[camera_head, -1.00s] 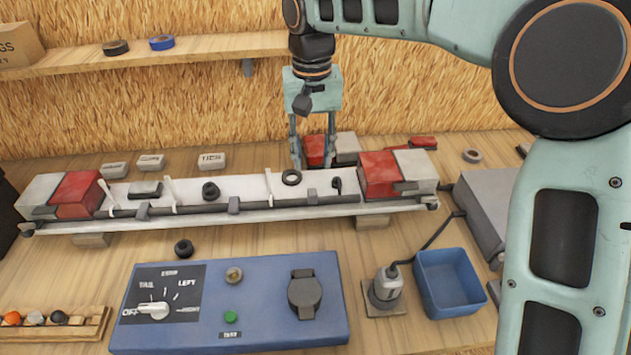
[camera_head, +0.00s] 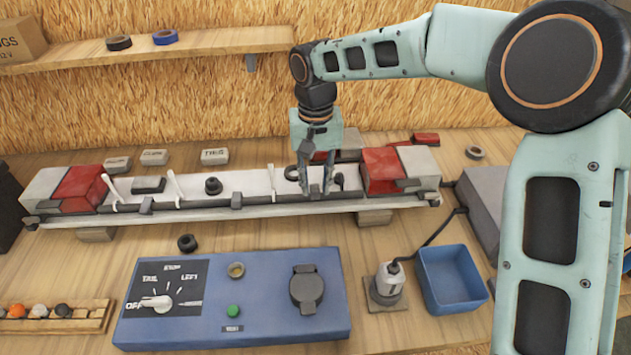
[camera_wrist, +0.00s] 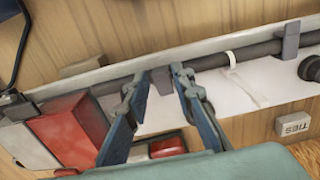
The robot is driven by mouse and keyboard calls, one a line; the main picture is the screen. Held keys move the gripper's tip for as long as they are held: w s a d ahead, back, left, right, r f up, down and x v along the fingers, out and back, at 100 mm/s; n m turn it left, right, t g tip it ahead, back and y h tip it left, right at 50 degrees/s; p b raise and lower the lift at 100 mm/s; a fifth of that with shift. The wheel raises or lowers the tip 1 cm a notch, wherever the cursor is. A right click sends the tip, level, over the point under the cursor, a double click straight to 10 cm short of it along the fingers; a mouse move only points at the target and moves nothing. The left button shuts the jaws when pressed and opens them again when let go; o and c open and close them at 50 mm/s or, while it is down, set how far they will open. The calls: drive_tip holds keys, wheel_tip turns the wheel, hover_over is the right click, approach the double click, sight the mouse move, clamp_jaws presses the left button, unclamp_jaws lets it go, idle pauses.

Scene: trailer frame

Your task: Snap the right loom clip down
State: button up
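A dark cable loom (camera_head: 270,198) runs along the front of the pale trailer frame (camera_head: 200,216). Grey clips sit on it: a left one (camera_head: 147,205), a middle one (camera_head: 236,201) and the right loom clip (camera_head: 314,196). My gripper (camera_head: 316,188) is low over the right clip, its fingers pointing down. In the wrist view the right clip (camera_wrist: 161,80) shows between the fingertips (camera_wrist: 160,75), with the loom (camera_wrist: 205,62) passing beneath them. The fingers are apart; whether either touches the clip, I cannot tell.
White upright ties (camera_head: 271,183) stand along the loom. Red-and-grey lamps (camera_head: 383,170) stand at the frame's ends. A blue switch box (camera_head: 200,325) and a blue bin (camera_head: 451,280) are in front.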

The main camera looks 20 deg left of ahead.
clamp_jaws()
drive_tip(key=shift+f+b, duration=0.1)
drive_tip(key=shift+b, duration=0.2)
drive_tip(key=shift+s+d+f+t+b, duration=0.1)
drive_tip(key=shift+f+t+b, duration=0.25)
drive_tip(key=shift+b, duration=0.7)
drive_tip(key=t+b, duration=0.1)
drive_tip(key=b, duration=0.2)
drive_tip(key=s+f+t+y+b, duration=0.1)
drive_tip(key=b, duration=0.3)
drive_tip(key=s+d+t+y+b, duration=0.1)
drive_tip(key=b, duration=0.3)
drive_tip(key=shift+f+t, duration=0.15)
drive_tip(key=shift+t, duration=0.2)
drive_tip(key=shift+y+b, duration=0.4)
drive_tip(key=shift+b, duration=0.3)
drive_tip(key=shift+o, duration=2.1)
unclamp_jaws()
drive_tip(key=shift+s, duration=0.1)
